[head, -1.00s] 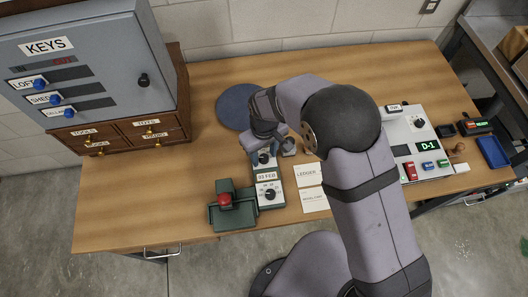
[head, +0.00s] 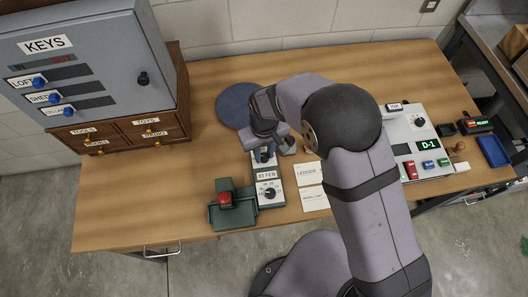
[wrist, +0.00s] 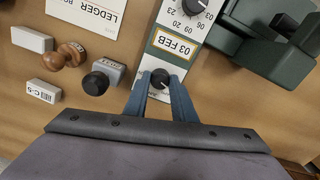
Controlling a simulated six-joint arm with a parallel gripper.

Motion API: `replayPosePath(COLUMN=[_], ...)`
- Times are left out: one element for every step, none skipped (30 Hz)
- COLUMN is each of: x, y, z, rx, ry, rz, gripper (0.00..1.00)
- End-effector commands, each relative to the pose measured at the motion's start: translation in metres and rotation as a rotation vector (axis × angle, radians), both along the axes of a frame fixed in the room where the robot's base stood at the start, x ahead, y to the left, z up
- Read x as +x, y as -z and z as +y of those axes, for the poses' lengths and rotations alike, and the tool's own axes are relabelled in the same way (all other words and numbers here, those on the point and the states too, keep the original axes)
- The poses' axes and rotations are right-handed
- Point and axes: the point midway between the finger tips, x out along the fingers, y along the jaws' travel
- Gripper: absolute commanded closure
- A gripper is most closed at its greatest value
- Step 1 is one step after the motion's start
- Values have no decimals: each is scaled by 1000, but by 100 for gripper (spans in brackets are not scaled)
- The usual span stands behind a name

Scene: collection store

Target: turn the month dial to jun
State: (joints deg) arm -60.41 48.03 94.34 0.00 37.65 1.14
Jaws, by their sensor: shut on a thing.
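A narrow pale panel (head: 269,190) with two black dials stands on the desk. The other dial, the month dial (wrist: 160,78), is on the far side of the window. My gripper (wrist: 159,83) is shut on it, one blue finger on each side.
A green device with a red knob (head: 225,201) stands just left of the panel. To its right lie white cards (head: 311,198). Beside my gripper are a small black-knobbed stamp (wrist: 96,83), a wooden stamp (wrist: 72,52) and a C-5 block (wrist: 43,91).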

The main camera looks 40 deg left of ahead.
Motion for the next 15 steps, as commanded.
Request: replayPosePath(x=[0, 0, 0, 0, 0, 0, 0, 0, 0, 0, 0, 0, 0, 0, 0], y=[0, 0, 0, 0, 0, 0, 0, 0, 0, 0, 0, 0, 0, 0, 0], z=[0, 0, 0, 0, 0, 0, 0, 0, 0, 0, 0, 0, 0, 0, 0], rx=[1, 1, 1, 1, 1, 1, 1, 1, 1, 1, 1, 1, 1, 1, 1], ry=[34, 57, 90, 115, 141, 178, 206, 235, 273, 301, 330, 368, 396, 425, 463], rz=[-1, -1, -1, -1, -1, -1, -1, -1, -1, -1, -1, -1, -1, -1, -1], gripper=[99, 99, 99, 99, 99, 99, 99, 99, 99, 99, 99, 99, 99, 99, 99])
